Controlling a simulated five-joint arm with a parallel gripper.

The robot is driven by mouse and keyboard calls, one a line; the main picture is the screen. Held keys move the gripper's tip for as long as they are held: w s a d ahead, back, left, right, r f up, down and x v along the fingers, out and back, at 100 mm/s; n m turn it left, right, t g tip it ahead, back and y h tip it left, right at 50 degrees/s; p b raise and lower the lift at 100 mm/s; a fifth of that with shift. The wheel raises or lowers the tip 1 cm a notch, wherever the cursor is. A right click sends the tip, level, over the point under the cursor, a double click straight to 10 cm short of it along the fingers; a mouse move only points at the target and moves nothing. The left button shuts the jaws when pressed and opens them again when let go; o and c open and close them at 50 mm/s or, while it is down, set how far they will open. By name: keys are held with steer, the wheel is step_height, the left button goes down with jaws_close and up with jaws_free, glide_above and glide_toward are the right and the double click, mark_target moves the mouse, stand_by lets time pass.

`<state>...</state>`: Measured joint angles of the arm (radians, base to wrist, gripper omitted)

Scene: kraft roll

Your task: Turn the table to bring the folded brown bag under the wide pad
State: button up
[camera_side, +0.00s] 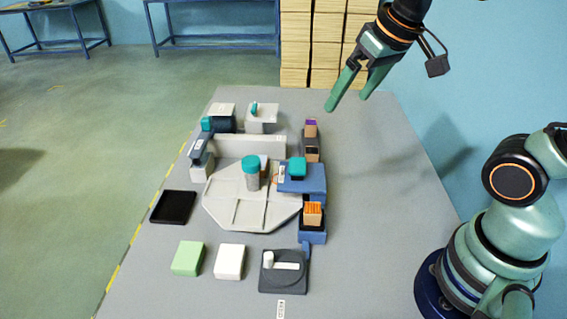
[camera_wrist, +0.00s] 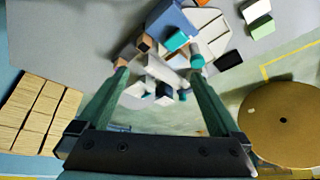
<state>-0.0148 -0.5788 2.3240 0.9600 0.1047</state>
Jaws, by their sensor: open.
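The pale segmented turntable (camera_side: 232,212) lies in the middle of the grey bench, with raised ridges between its sections. A grey cylinder with a teal cap (camera_side: 250,165) stands over it. A blue unit with a teal top (camera_side: 310,184) overhangs its right side, and a dark arm-like unit (camera_side: 201,150) stands at its left. I cannot tell which part is the wide pad. I cannot make out the folded brown bag. My gripper (camera_side: 346,103) is open and empty, high above the bench's far right. Its fingers also show in the wrist view (camera_wrist: 158,64).
A dark grey base with a white lever (camera_side: 284,270) is at the front. A white block (camera_side: 230,262), a green block (camera_side: 188,258) and a black tray (camera_side: 173,207) lie left of it. An orange-topped block (camera_side: 313,214) stands right of the turntable.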

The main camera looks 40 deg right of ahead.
steer(key=shift+s+d+f+n+t, duration=0.1)
steer(key=shift+s+f+n+t, duration=0.1)
steer(key=shift+s+f, duration=0.3)
steer(key=shift+s+d+f+n+t, duration=0.1)
steer(key=shift+s+f+n, duration=0.15)
steer(key=shift+s, duration=0.35)
steer(key=shift+s+f, duration=0.15)
steer(key=shift+f, duration=0.05)
steer(key=shift+c, duration=1.3)
steer(key=g, duration=0.6)
glide_above(251, 160)
step_height(251, 160, down, 4)
steer(key=r, duration=0.1)
step_height(251, 160, down, 12)
steer(key=shift+f, duration=0.15)
jaws_close()
